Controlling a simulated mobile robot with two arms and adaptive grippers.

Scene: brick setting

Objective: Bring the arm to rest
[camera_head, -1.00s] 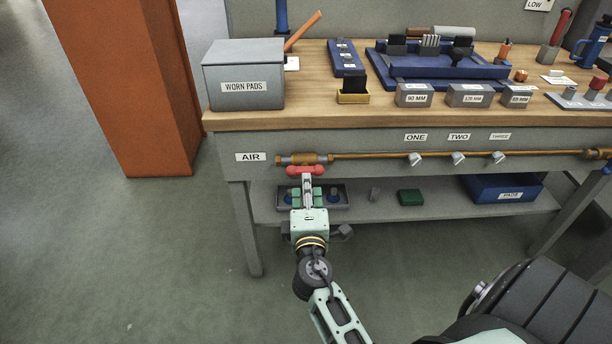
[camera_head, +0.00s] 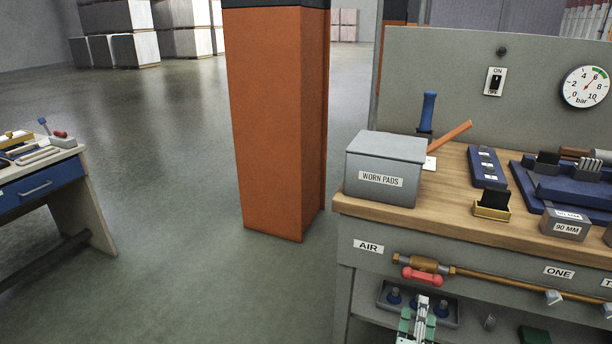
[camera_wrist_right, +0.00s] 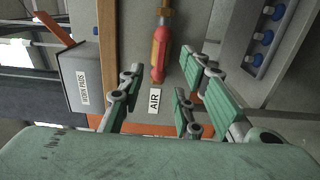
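My right gripper (camera_head: 422,304) shows at the bottom of the head view, in front of the bench, below the red valve handle (camera_head: 421,276) on the brass air pipe. In the right wrist view its green-padded fingers (camera_wrist_right: 160,76) are spread apart with nothing held between them. The red handle (camera_wrist_right: 159,52) lies beyond the fingertips, near the AIR label (camera_wrist_right: 154,98). I cannot tell how wide the gap to the handle is. Most of my right arm is below the head view. My left gripper is in neither view.
The bench (camera_head: 470,228) carries a grey WORN PADS box (camera_head: 383,180) and blue fixtures.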

